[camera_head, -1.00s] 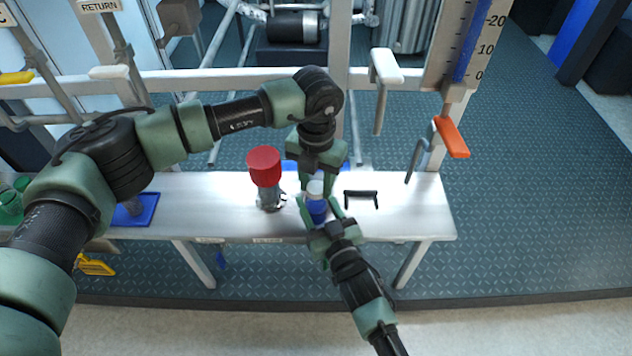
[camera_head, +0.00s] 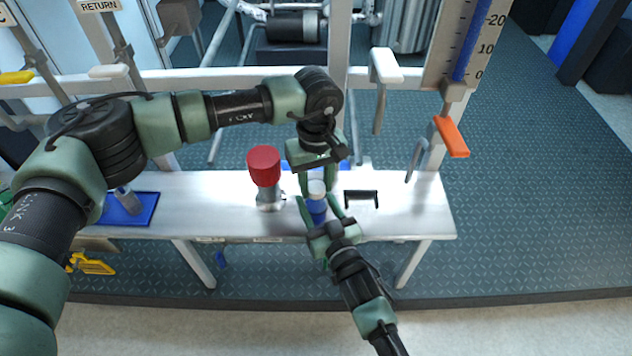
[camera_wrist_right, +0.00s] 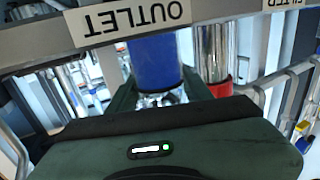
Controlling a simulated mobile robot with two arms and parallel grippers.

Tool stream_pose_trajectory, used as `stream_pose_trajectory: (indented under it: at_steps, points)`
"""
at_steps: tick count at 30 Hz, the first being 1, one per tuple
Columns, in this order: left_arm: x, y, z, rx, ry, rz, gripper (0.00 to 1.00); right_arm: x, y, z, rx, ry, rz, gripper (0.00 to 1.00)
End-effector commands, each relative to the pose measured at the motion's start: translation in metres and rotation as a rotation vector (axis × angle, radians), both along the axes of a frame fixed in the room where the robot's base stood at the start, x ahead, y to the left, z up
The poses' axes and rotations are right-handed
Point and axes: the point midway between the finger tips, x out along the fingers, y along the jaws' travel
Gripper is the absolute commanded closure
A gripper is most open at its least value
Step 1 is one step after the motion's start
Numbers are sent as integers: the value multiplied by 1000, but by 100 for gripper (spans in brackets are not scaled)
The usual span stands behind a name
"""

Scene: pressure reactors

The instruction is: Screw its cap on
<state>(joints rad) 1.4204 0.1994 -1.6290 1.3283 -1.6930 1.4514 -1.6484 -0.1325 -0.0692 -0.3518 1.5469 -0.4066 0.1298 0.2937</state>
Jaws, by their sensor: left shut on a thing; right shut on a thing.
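My left gripper (camera_head: 318,185) points down from above and is shut on the cap. My right gripper (camera_head: 322,208) reaches in from the front and is shut on the bottle's body. In the right wrist view the blue bottle (camera_wrist_right: 158,62) sits between the dark green fingers; its cap is out of sight there. Whether the cap sits fully down on the neck cannot be told.
A red-topped metal fitting (camera_head: 264,168) stands just left of the bottle. A black handle-shaped piece (camera_head: 361,194) lies to the right. A blue mat (camera_head: 146,205) with a grey cylinder is at the bench's left. An orange lever (camera_head: 451,136) hangs at the right.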

Motion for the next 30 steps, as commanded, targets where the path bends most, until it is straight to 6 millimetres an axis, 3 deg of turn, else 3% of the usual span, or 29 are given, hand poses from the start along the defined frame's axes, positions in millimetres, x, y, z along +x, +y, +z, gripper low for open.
stream_pose_trajectory:
  at_steps: [6, 11, 12, 14, 24, 30]
  points:
    - [1, 0, 0, 0, -4, -417, 100, 0, 0, 0, 0, -1, 1, 100]
    - [1, 0, 0, 0, -3, -428, 100, -1, 0, 0, 0, -1, 1, 100]
    - [1, 0, 0, 0, -3, -428, 54, -1, 0, 0, 0, -1, 1, 100]
    - [1, 0, 0, 0, -3, -427, 38, -1, 0, 0, 0, -1, 1, 100]
    - [1, 0, 1, -1, -2, -426, 37, 0, 0, 0, 0, 0, 1, 100]
    - [1, 0, 26, -1, -5, -427, 37, 0, 0, 0, 0, 0, 0, 100]
